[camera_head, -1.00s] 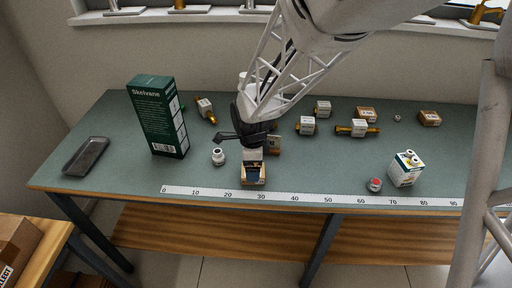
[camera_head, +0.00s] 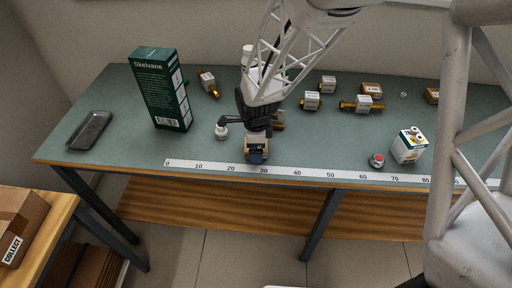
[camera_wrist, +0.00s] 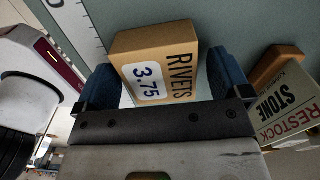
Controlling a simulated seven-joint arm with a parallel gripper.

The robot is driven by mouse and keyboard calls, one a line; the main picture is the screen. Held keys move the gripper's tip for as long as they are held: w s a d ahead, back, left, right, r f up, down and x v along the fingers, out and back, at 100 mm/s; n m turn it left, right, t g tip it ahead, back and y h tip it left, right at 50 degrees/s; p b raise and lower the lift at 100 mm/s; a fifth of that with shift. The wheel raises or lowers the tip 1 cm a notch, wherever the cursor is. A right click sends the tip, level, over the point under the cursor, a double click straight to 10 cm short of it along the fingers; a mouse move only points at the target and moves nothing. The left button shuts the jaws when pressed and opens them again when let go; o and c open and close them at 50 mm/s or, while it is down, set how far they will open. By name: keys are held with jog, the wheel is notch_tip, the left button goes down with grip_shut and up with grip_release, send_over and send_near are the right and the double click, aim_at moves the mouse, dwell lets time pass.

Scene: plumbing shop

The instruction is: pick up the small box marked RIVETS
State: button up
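The small cardboard box marked RIVETS (camera_wrist: 155,62), with a 3.75 label, stands between the two blue finger pads of my gripper (camera_wrist: 160,80) in the wrist view. A narrow gap shows beside the right pad, so the fingers look open around it. In the head view the box (camera_head: 249,145) is on the bench near the front edge, just behind the ruler strip. My gripper (camera_head: 257,146) reaches down over it, with a blue pad covering part of its front. Whether the left pad touches the box is unclear.
A white jar (camera_head: 221,132) is just left of my gripper. A tall green Skeivene box (camera_head: 160,90) and a dark tray (camera_head: 90,130) are farther left. Valves and small boxes lie behind right.

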jog(key=c, duration=0.9)
jog(key=shift+c, duration=0.2)
jog(key=shift+r, duration=0.65)
jog(key=shift+s+d+r, duration=0.1)
jog(key=shift+s+r, duration=0.05)
jog(key=shift+r, duration=0.45)
jog(key=shift+s+d+r, duration=0.1)
jog(key=shift+s+r, duration=0.05)
jog(key=shift+r, duration=0.4)
jog(key=s+d, duration=0.3)
jog(key=s, duration=0.4)
jog(key=s+d+r, duration=0.1)
jog(key=s+d, duration=0.2)
jog(key=s, duration=0.4)
jog(key=shift+r, duration=0.2)
